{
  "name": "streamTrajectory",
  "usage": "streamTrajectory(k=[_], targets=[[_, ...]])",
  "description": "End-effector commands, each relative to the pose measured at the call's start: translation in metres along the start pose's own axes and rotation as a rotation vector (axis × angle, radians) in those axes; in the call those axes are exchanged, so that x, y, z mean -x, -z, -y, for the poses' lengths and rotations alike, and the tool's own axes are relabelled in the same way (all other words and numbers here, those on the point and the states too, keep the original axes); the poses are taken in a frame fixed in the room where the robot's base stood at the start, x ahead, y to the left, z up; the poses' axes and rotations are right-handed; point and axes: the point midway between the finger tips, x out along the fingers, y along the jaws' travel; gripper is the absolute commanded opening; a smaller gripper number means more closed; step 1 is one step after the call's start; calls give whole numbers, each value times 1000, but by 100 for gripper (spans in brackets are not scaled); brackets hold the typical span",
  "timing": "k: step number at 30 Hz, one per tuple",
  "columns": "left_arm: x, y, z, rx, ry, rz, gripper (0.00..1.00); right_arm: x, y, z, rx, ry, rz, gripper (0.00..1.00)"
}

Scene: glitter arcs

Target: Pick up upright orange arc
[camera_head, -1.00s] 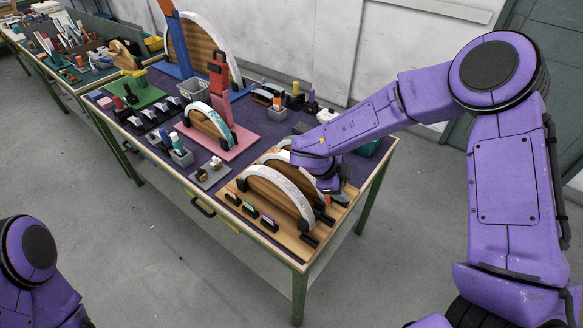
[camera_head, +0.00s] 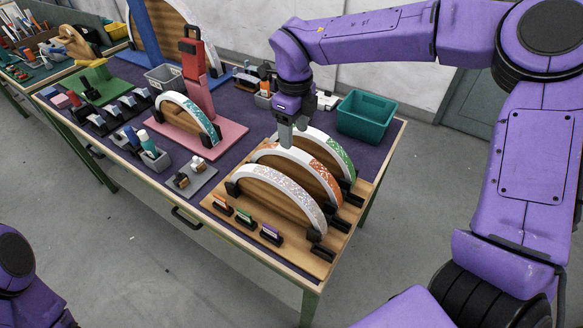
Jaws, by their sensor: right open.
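The upright orange arc (camera_head: 323,174) stands in the middle of a wooden rack (camera_head: 350,222), its curved top edge white with orange glitter on its right part. A silver-glitter arc (camera_head: 296,192) stands in front of it and hides its lower part. A green-glitter arc (camera_head: 341,157) stands behind it. My right gripper (camera_head: 291,132) is open and points down just above the top of the arcs, near the crown of the orange one. I cannot tell whether its fingers touch or straddle the arc. My left gripper is out of view; only part of that arm shows at the lower left.
A teal-glitter arc (camera_head: 192,110) stands on a pink base (camera_head: 228,138) with a red post (camera_head: 194,68). A green bin (camera_head: 366,115) is at the back right. Small coloured labels (camera_head: 244,217) line the rack's front. Bare table lies between rack and bin.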

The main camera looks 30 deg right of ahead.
Motion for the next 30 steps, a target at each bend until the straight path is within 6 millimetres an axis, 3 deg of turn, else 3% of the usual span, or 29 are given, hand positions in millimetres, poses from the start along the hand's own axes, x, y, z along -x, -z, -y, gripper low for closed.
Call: streamTrajectory(k=[3, 8, 15, 23, 25, 29, 30], targets=[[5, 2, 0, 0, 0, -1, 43, -22, 0, 0, 2, -1, -7, 62], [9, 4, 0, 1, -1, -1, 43, -41, 0, 1, 0, -1, -6, 62], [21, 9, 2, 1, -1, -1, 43, -82, 2, 1, 0, -1, -7, 62], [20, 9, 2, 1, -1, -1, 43, -90, 2, 1, 0, 0, -3, 62], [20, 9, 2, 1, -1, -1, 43, -90, 2, 2, 0, 0, -3, 45], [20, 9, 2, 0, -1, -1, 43, -90, 2, 2, 0, 0, -3, 3], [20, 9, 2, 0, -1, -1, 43, -90, 2, 2, 0, 0, -3, 0]])
